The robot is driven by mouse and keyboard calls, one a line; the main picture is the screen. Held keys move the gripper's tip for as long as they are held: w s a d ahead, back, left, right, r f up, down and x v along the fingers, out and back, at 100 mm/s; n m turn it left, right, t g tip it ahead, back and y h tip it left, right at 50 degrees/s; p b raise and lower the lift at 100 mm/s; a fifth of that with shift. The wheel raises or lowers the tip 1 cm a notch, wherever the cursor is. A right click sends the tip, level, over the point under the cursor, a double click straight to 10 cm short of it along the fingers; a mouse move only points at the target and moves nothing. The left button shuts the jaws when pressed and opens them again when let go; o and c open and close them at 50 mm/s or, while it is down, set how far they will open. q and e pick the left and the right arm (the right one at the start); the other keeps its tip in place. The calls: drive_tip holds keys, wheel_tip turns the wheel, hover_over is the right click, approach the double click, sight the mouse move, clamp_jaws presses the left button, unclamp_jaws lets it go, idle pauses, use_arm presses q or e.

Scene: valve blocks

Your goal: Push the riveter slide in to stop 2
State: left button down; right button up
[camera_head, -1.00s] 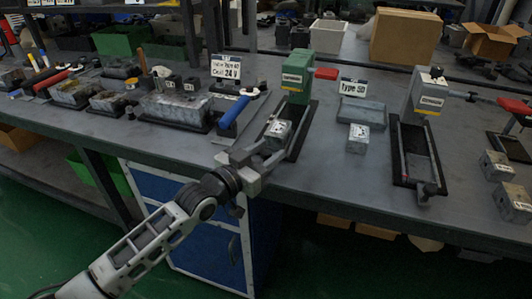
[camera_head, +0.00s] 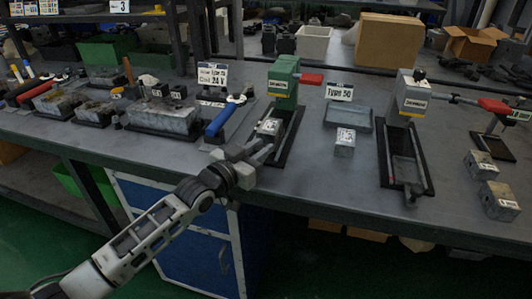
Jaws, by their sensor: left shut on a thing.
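The green riveting press (camera_head: 283,78) with a red lever stands on the bench, on a dark base with a long channel (camera_head: 288,135). A grey block (camera_head: 268,127) with a white label sits in this channel, in front of the press head. My left gripper (camera_head: 261,154) is at the front end of the channel, just in front of the block. It is shut on what seems to be the slide's front end, which its fingers largely hide. Stop marks are too small to make out. My right gripper is not in view.
A loose grey block (camera_head: 344,143) and a shallow tray (camera_head: 347,118) are to the right. A second, grey press (camera_head: 410,95) with its own channel stands farther right.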

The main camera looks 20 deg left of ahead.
use_arm(q)
drive_tip(key=c, duration=1.3)
unclamp_jaws()
drive_tip(key=v, duration=1.6)
drive_tip(key=shift+p, duration=0.4)
drive_tip(key=shift+o, duration=0.2)
